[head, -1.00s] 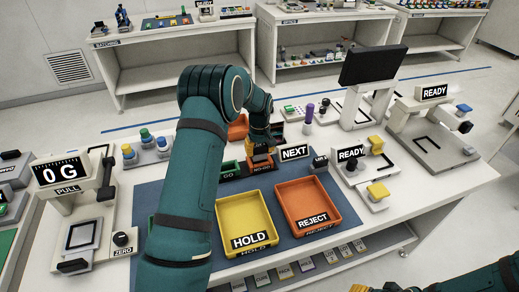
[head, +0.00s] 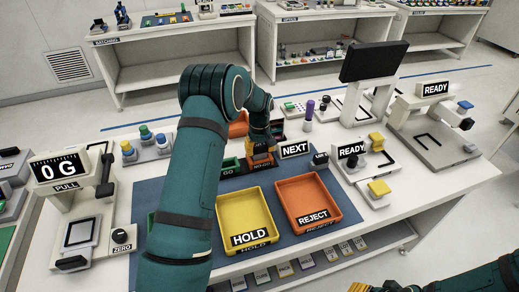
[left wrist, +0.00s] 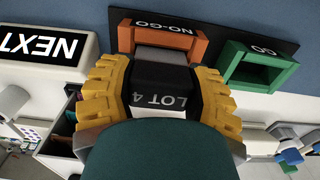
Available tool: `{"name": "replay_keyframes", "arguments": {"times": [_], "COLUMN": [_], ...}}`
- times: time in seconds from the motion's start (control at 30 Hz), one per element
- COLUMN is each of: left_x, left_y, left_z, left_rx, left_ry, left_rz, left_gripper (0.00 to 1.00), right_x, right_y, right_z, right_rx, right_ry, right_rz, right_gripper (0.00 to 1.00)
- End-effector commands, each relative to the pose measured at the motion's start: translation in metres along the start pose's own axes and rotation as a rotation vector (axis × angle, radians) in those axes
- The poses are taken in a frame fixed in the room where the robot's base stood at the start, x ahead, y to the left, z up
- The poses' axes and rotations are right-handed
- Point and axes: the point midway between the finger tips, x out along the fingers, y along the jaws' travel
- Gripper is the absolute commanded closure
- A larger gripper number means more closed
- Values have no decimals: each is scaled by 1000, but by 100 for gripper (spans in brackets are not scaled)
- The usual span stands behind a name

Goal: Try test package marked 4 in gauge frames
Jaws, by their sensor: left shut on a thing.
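My left gripper (head: 262,142) is shut on a dark test package (left wrist: 160,78) labelled "LOT 4", between its yellow fingers in the left wrist view. The package's grey end is at the mouth of the orange NO-GO gauge frame (left wrist: 198,48). I cannot tell whether it touches the frame or has entered it. The green GO gauge frame (left wrist: 258,66) stands beside it, empty. In the head view, the GO frame (head: 229,168) is left of the NO-GO frame (head: 263,164), and the gripper hides the package. Only a bit of my right gripper (head: 360,287) shows at the bottom edge.
A yellow HOLD tray (head: 243,221) and an orange REJECT tray (head: 312,200) lie empty on the blue mat (head: 180,187). A NEXT sign (head: 294,149) stands close right of the gauge frames. A pull tester (head: 65,205) reading "0 G" is at left, and READY stations are at right.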

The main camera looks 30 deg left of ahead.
Motion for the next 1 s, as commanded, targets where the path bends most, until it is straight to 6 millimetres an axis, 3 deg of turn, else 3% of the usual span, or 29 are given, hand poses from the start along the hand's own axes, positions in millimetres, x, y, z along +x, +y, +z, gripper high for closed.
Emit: {"name": "replay_keyframes", "arguments": {"times": [1.0], "left_x": [8], "left_y": [0], "left_z": [0], "left_rx": [0], "left_ry": [0], "left_rz": [0], "left_gripper": [84], "right_x": [5], "right_y": [2], "right_z": [1], "right_rx": [0], "right_ry": [0], "right_rz": [0], "right_gripper": [53]}}
